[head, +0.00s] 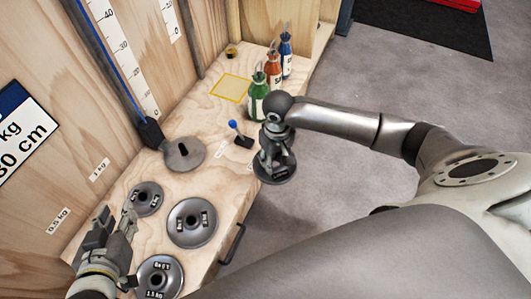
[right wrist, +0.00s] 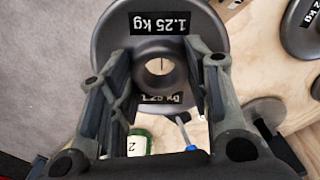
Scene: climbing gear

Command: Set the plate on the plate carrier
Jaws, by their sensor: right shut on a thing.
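The dark grey 1.25 kg plate (head: 276,179) hangs under my right gripper (head: 274,152), at the bench's right edge in the head view. In the right wrist view the same plate (right wrist: 215,38) shows its label and centre hole, with my right gripper's fingers (right wrist: 163,95) shut on it. What appears to be the plate carrier, a grey disc (head: 190,163) with a dark upright piece at its middle, stands on the bench left of the held plate, apart from it. My left gripper (head: 120,217) is empty, its fingers apart, at the bench's near left.
Several other weight plates lie near the carrier, including a larger one (head: 191,236). Green (head: 259,103), red (head: 273,72) and blue (head: 286,50) bottles stand behind. A yellow-outlined square (head: 230,88) is empty.

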